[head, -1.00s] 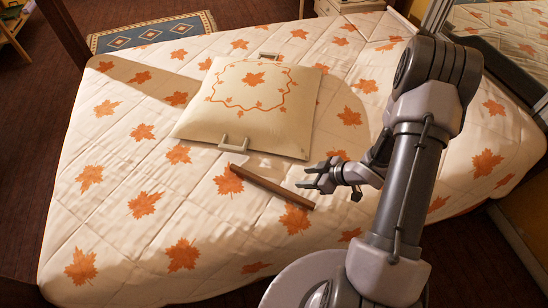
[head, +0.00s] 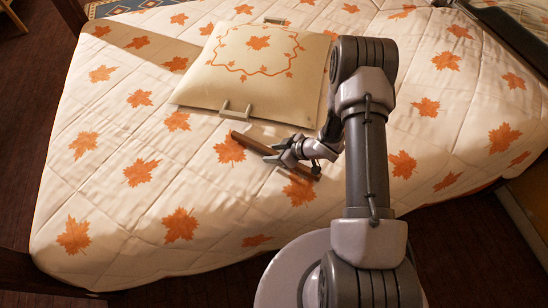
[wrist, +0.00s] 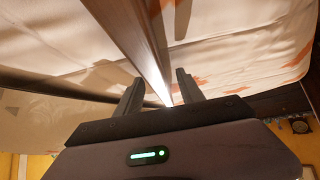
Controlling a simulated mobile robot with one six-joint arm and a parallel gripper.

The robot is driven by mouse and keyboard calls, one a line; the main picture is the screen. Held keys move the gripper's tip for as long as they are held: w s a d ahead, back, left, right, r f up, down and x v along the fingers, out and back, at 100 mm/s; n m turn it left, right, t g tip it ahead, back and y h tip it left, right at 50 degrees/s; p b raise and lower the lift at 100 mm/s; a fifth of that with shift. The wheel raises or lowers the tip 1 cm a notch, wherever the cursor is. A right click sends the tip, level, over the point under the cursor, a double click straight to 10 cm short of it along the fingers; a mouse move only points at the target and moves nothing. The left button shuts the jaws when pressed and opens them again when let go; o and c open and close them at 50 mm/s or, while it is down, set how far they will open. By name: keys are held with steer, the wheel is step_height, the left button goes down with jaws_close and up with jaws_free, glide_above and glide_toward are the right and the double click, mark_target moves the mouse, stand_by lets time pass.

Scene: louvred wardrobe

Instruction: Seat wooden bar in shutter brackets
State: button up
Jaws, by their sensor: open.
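The wooden bar (head: 250,145) is brown and lies slantwise on the quilt, in front of the cushion. My gripper (head: 275,152) is open over the middle of the bar, and its arm covers part of the bar. In the wrist view the bar (wrist: 134,38) runs lengthwise from the top edge down between the two spread fingers of my gripper (wrist: 158,80). I cannot tell whether either finger touches it. Two pale U-shaped pieces, one at the cushion's near edge (head: 236,112) and one at its far edge (head: 277,20), look like brackets. I cannot make out a shutter.
The cream cushion (head: 252,65) with a leaf pattern lies behind the bar. The bed's leaf-print quilt (head: 120,200) is clear at left and front. A dark bedpost (head: 70,15) stands at upper left. A dark rail (head: 505,35) crosses the upper right.

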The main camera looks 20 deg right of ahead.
steer(key=shift+r, duration=0.1)
jaws_close()
